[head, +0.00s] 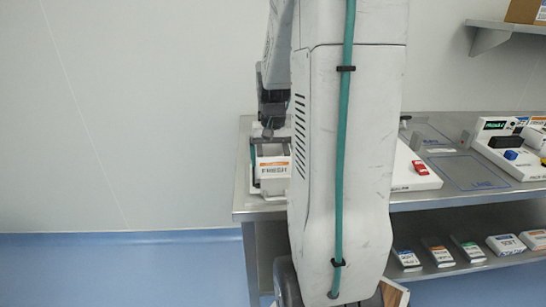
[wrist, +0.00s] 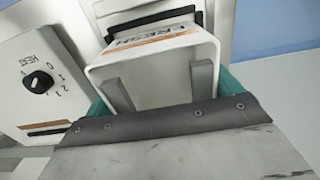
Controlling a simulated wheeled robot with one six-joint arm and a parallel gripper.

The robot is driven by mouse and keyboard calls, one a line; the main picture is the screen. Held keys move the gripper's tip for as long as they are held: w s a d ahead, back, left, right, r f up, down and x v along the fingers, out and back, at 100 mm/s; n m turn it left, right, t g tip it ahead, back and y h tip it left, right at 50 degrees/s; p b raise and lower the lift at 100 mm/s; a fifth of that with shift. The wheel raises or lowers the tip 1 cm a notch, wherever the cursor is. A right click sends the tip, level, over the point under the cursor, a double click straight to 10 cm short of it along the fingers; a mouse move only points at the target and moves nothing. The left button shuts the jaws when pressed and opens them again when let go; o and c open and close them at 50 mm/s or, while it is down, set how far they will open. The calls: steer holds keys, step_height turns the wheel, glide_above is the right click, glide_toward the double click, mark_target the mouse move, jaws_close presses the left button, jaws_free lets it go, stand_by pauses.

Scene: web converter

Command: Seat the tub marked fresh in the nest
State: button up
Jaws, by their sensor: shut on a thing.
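The white tub marked FRESH (head: 271,172), with an orange stripe, is at the left end of the steel table. It also shows in the wrist view (wrist: 150,58), with its label partly visible. My gripper (wrist: 158,74) is shut on this tub, its two grey fingers spread apart over it. In the head view my arm hides much of the gripper and the tub's right side. A dark frame (wrist: 200,18) lies just beyond the tub; I cannot tell if it is the nest or whether the tub is seated in it.
A white panel with a black HEAT knob (wrist: 38,82) is close on the left in the wrist view. A sloped white panel with a red part (head: 420,167) and a console (head: 510,150) stand farther right on the table. Several labelled packs (head: 438,252) lie on the lower shelf.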

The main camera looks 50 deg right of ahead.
steer(key=shift+f, duration=1.2)
steer(key=o, duration=0.8)
steer(key=shift+r, duration=3.95)
steer(key=shift+n+g+y, duration=0.3)
steer(key=shift+n+g, duration=0.1)
steer(key=a, duration=0.1)
steer(key=s+a, duration=0.2)
steer(key=shift+s+a+f, duration=0.25)
steer(key=shift+a, duration=0.05)
steer(key=s+a+r+n, duration=0.2)
steer(key=s+a+n, duration=0.1)
steer(key=a, duration=0.5)
steer(key=s+a+r+n+t, duration=0.1)
steer(key=s+a+r+n, duration=0.1)
steer(key=a, duration=0.7)
steer(key=s+a+r+n+t, duration=0.1)
steer(key=s+a+n, duration=0.3)
steer(key=a, duration=0.5)
steer(key=shift+s+a+r, duration=0.25)
steer(key=shift+s+r, duration=0.2)
steer(key=shift+r, duration=0.05)
